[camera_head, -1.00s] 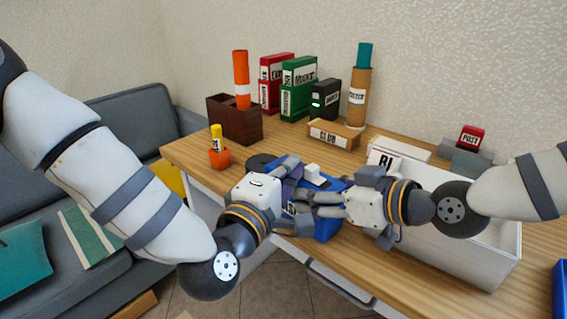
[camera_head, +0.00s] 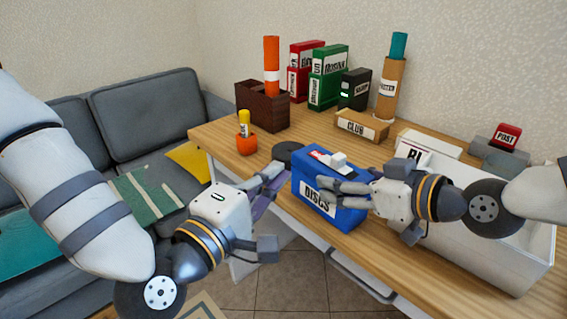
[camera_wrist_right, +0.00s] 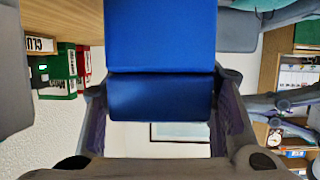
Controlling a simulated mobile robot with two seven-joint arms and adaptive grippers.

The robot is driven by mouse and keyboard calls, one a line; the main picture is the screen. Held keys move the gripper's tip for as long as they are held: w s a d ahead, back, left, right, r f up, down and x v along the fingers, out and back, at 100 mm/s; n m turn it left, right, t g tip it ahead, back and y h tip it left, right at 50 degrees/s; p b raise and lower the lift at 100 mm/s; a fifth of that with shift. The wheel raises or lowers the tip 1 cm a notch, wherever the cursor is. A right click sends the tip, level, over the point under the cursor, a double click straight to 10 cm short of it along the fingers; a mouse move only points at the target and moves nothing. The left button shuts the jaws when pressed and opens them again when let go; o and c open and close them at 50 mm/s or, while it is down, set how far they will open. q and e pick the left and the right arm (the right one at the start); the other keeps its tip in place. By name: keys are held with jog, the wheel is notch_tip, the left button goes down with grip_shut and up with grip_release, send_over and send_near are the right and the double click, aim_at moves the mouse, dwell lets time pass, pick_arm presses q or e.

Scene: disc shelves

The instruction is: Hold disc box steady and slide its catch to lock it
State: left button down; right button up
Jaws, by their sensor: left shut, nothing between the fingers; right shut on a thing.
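The blue disc box (camera_head: 345,175), labelled DISCS, stands on the wooden table near its front edge. A white catch block (camera_head: 338,160) sits on its top, with a red and white strip beside it; I cannot tell whether it is locked. My right gripper (camera_head: 322,190) is shut on the disc box from the right, its fingers across the labelled front. In the right wrist view the blue box (camera_wrist_right: 160,40) lies between the fingers. My left gripper (camera_head: 270,182) is shut and empty, to the left of the box and apart from it.
A white bin (camera_head: 505,262) stands right of the box, behind my right arm. A CLUB box (camera_head: 361,127), binders and a brown box (camera_head: 262,105) stand behind. A grey sofa (camera_head: 150,110) is at left.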

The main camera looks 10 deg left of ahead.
dwell(0.3)
jog(key=o, duration=1.4)
